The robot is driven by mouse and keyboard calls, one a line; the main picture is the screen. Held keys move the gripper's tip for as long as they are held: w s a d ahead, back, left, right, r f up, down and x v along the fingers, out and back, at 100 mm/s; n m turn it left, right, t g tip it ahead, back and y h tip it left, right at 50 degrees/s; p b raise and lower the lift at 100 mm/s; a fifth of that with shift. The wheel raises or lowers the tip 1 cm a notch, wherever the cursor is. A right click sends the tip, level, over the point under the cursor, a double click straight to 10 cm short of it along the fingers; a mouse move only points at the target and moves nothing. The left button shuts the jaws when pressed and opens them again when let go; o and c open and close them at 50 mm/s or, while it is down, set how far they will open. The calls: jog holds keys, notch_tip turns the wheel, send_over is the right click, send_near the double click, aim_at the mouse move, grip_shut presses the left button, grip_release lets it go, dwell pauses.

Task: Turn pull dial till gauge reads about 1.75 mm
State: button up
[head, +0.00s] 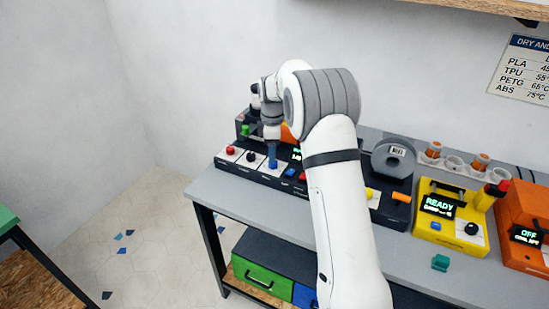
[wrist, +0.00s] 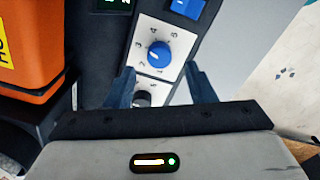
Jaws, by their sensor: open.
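A round blue dial (wrist: 159,54) sits on a white, numbered plate in the wrist view. Its pale mark points roughly left in that picture. A black knob (wrist: 143,98) is nearer my gripper's base and partly hidden. Labels naming the dials are too small to read, so I cannot tell which is the pull dial. My gripper (wrist: 160,72) is open and empty, its fingers on either side of the blue dial's near edge. In the head view my gripper (head: 272,158) points down over the control panel. A display (head: 296,153) shows green digits, partly hidden and unreadable.
The control panel carries a red button (head: 230,150) and a blue button (wrist: 187,8). An orange machine (wrist: 35,50) stands close by on the left in the wrist view.

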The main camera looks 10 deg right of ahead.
jog(key=shift+r, duration=1.95)
